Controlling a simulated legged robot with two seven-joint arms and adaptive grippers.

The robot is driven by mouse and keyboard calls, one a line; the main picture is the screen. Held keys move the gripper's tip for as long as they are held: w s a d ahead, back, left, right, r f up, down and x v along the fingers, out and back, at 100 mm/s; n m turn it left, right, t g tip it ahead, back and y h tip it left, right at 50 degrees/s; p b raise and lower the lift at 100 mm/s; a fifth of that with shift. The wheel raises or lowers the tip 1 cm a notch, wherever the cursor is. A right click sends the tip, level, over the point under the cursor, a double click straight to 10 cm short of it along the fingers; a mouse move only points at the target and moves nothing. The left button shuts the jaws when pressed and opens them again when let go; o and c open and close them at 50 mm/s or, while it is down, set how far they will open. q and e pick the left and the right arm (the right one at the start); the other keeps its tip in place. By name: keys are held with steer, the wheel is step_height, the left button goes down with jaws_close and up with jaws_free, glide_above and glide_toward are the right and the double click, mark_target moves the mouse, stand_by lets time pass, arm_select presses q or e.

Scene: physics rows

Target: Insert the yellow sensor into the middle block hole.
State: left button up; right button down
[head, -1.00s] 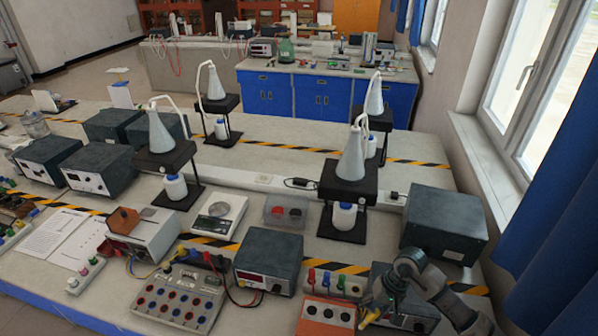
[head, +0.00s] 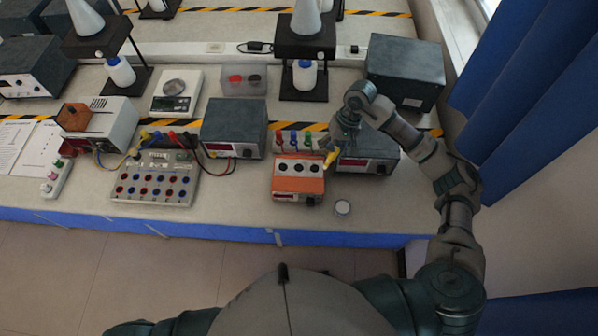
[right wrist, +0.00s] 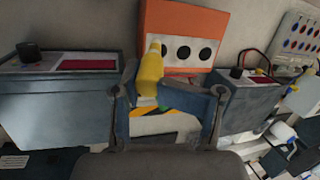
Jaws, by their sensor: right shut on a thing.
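The yellow sensor (head: 330,158) is held in my right gripper (head: 338,146), just to the right of the orange block's far edge. In the right wrist view the yellow sensor (right wrist: 151,74) stands up between the fingers of my right gripper (right wrist: 155,92), in front of the orange block (right wrist: 164,22). The orange block (head: 298,184) lies on the bench with a row of three dark holes; the middle block hole (head: 299,168) looks empty. The sensor appears apart from the holes, though its height above the block is unclear. My left gripper is not in view.
Colored plugs (head: 293,139) stand behind the block. Dark instrument boxes flank it on the left (head: 234,128) and right (head: 368,152). Bare bench (head: 235,200) shows left of the block.

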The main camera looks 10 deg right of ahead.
steer(key=w+a+m+h+b, duration=0.2)
steer(key=w+a+h, duration=0.25)
steer(key=a, duration=0.65)
step_height(320, 180, down, 7)
steer(key=d+b, duration=0.1)
steer(key=b, duration=0.4)
steer(key=shift+w+d+r+t+y+b, duration=0.15)
steer(key=shift+w+r+t+y+b, duration=0.05)
steer(key=shift+w+t+y+b, duration=0.2)
steer(key=shift+a, duration=0.3)
steer(key=shift+s+d+r, duration=0.1)
steer(key=shift+d, duration=0.3)
steer(key=shift+a+b, duration=0.3)
steer(key=shift+b, duration=0.15)
steer(key=shift+f+b, duration=0.45)
steer(key=shift+f, duration=0.05)
steer(key=shift+f+b, duration=1.45)
steer(key=shift+f, duration=0.3)
stand_by(0.4)
